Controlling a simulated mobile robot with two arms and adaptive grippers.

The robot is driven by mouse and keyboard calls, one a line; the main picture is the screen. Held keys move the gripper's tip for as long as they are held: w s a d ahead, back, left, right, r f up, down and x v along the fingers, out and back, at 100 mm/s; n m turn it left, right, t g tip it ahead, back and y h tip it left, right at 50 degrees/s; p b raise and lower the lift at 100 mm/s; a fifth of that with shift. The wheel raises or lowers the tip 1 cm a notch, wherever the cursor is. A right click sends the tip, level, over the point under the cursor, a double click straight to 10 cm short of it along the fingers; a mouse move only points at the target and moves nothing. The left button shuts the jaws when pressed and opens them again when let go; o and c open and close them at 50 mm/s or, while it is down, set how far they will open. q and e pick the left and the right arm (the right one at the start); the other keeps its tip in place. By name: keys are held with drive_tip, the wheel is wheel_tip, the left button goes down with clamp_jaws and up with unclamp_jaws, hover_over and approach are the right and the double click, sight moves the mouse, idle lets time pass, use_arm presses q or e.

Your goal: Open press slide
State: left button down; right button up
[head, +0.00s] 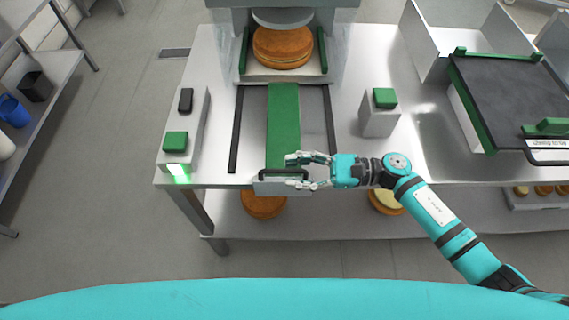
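The press slide has a long green strip (284,125) running from the press to the table's front edge. It ends in a pale front plate with a dark handle (283,172). A round brown cake (283,47) sits on the slide's tray at the back, beneath the press plate (283,17). My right gripper (298,171) reaches in from the right at the handle's right end. Its fingers are spread, one on the far side and one on the near side of the handle. Contact with the handle cannot be told. My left gripper is out of view.
Dark rails (236,130) flank the strip. A control box (175,142) with a green button and lit green lamp stands left, a green-button post (384,98) right. A dark-topped unit (510,90) stands far right. Round items (264,203) lie on the lower shelf.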

drive_tip(key=shift+a, duration=1.35)
clamp_jaws()
